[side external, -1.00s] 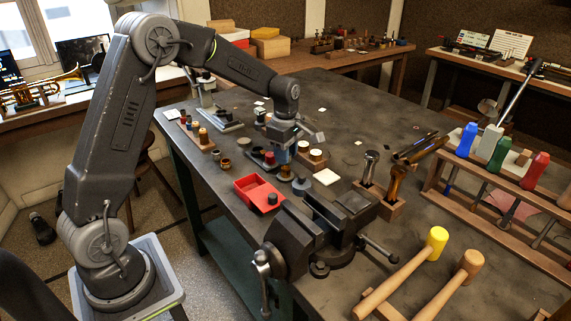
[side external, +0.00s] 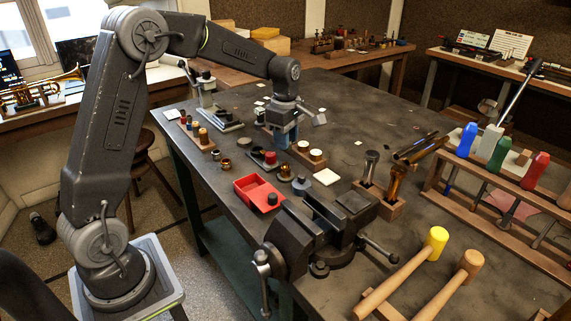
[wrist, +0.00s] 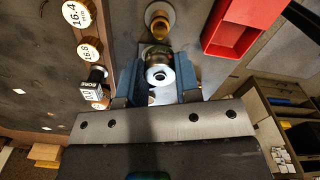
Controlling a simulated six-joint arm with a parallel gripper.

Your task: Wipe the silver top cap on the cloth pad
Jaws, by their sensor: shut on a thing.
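My gripper (wrist: 158,82) has its two blue fingers closed on the sides of a silver, round cap (wrist: 160,75) with a dark centre, seen from above in the wrist view. A brass part (wrist: 157,52) shows just beyond the cap; I cannot tell whether they touch. In the side view my gripper (side external: 286,142) hangs over the bench behind the small parts, and the held cap cannot be made out there.
A red tray (side external: 258,193) stands near the bench's front edge. A wooden block with white-topped plugs (side external: 316,155) is close right of the gripper. A vise (side external: 318,225) and mallets (side external: 437,240) are nearer the camera. The dark bench behind is mostly clear.

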